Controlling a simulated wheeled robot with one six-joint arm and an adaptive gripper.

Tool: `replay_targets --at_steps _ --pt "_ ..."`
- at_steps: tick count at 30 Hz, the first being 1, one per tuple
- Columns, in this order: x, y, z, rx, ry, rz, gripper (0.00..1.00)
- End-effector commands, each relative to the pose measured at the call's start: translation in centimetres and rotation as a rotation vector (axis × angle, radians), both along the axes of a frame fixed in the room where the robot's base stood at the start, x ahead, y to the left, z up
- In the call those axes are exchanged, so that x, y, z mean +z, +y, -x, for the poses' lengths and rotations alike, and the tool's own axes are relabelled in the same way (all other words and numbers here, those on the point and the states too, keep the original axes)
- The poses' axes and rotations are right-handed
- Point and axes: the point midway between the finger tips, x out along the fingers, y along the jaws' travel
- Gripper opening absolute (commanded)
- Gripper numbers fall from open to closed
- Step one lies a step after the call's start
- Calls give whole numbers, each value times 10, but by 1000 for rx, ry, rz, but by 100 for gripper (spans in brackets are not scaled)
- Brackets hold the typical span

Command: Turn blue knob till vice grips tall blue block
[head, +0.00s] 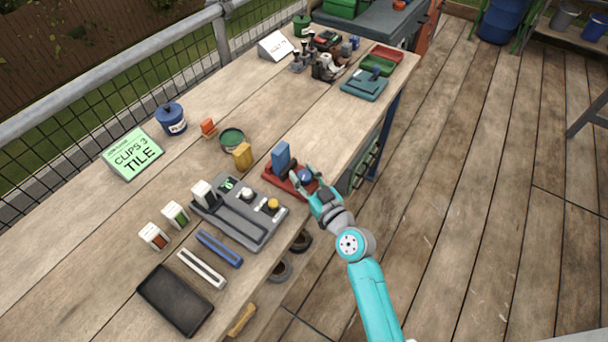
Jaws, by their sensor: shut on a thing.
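The tall blue block (281,156) stands upright on the red vice (276,180) near the front edge of the wooden bench. The blue knob (305,177) is on the vice's right side. My gripper (304,176) reaches in from the lower right, with its fingers around the blue knob, shut on it. Whether the vice jaws touch the block is too small to tell.
A grey device (240,222) with knobs stands left of the vice. A yellow block (242,156) and a green round dish (232,138) are behind it. A teal tray (364,86) is farther back. The bench (330,125) between vice and teal tray is clear.

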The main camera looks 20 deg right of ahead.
Motion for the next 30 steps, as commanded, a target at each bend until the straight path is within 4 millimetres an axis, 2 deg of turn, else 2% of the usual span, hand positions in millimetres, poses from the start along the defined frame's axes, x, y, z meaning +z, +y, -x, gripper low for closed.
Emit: replay_targets --at_steps 7,8,9,11,23,26,30 --pt "-1 -1 0 -1 1 0 7" --pt "-1 -1 0 -1 1 0 44" --pt "-1 -1 0 -1 1 0 54" --pt "-1 0 0 -1 1 0 68" --pt "0 -1 5 0 1 -1 68" --pt "-1 -3 14 -1 2 -1 68" --pt "-2 -8 37 -1 4 -1 68"
